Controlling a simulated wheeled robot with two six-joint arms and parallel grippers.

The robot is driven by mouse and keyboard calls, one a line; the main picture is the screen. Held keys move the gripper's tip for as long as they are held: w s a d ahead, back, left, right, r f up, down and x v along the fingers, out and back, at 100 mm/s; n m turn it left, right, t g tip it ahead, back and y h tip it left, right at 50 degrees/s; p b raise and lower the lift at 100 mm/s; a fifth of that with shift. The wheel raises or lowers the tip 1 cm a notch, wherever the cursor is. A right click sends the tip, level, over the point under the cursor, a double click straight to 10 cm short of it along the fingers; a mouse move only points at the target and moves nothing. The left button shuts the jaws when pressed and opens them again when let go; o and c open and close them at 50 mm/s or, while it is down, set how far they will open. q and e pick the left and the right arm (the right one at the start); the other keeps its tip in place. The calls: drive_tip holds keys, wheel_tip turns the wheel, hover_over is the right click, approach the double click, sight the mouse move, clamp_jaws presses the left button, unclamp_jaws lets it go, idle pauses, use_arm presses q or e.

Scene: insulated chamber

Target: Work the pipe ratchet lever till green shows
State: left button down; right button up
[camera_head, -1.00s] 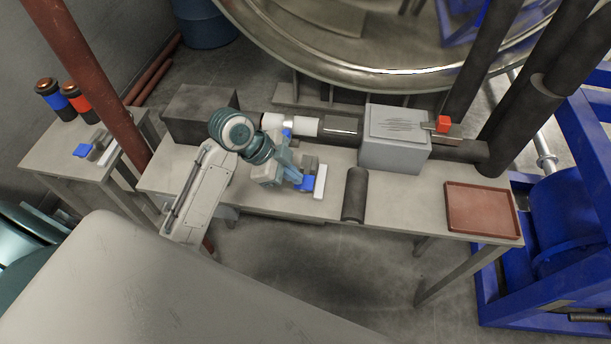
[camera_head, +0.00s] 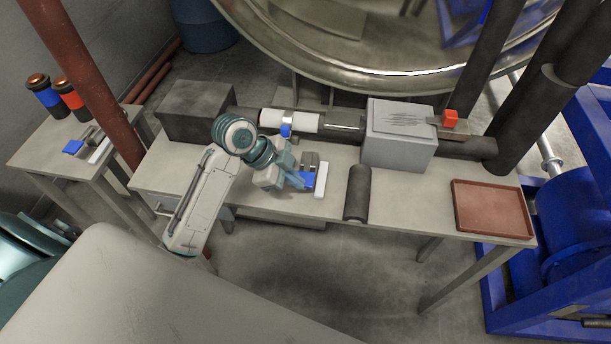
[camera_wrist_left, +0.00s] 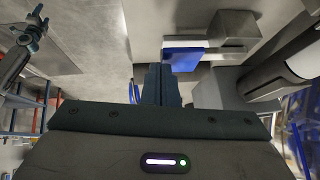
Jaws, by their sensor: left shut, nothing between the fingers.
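A pipe runs along the back of the bench, with a white sleeve (camera_head: 290,121) and a dark section (camera_head: 343,128) entering a grey box (camera_head: 398,140). A small red block (camera_head: 450,118) sits on a bracket right of the box. A small blue tab (camera_head: 286,131) hangs at the white sleeve; I cannot tell which part is the ratchet lever. No green indicator is discernible. My left gripper (camera_head: 299,181) is shut and empty, low in front of the pipe. Its closed fingers (camera_wrist_left: 161,84) point toward a blue-ended piece (camera_wrist_left: 183,55). My right gripper is not in view.
The blue-ended piece, with a dark block and white strip (camera_head: 321,180), lies beside the left gripper. A dark half-round piece (camera_head: 357,192) and a red-brown tray (camera_head: 491,209) lie farther right. A side table (camera_head: 40,154) holds two capped cylinders. Bench space between half-round piece and tray is clear.

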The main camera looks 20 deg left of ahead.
use_arm(q)
drive_tip(key=shift+f, duration=0.1)
drive_tip(key=shift+w+a+f+b, duration=0.15)
drive_tip(key=shift+f+b, duration=0.4)
drive_tip(key=shift+f, duration=0.35)
drive_tip(key=shift+w+d+f+b, duration=0.15)
drive_tip(key=shift+f+b, duration=0.35)
drive_tip(key=shift+f, duration=0.4)
drive_tip(key=shift+a+r, duration=0.1)
drive_tip(key=r+p, duration=0.3)
drive_tip(key=p, duration=0.1)
drive_tip(key=shift+s+r, duration=0.3)
drive_tip(key=shift+r, duration=0.05)
wheel_tip(320, 180, up, 7)
drive_tip(key=p, duration=0.7)
drive_tip(key=shift+s, duration=0.4)
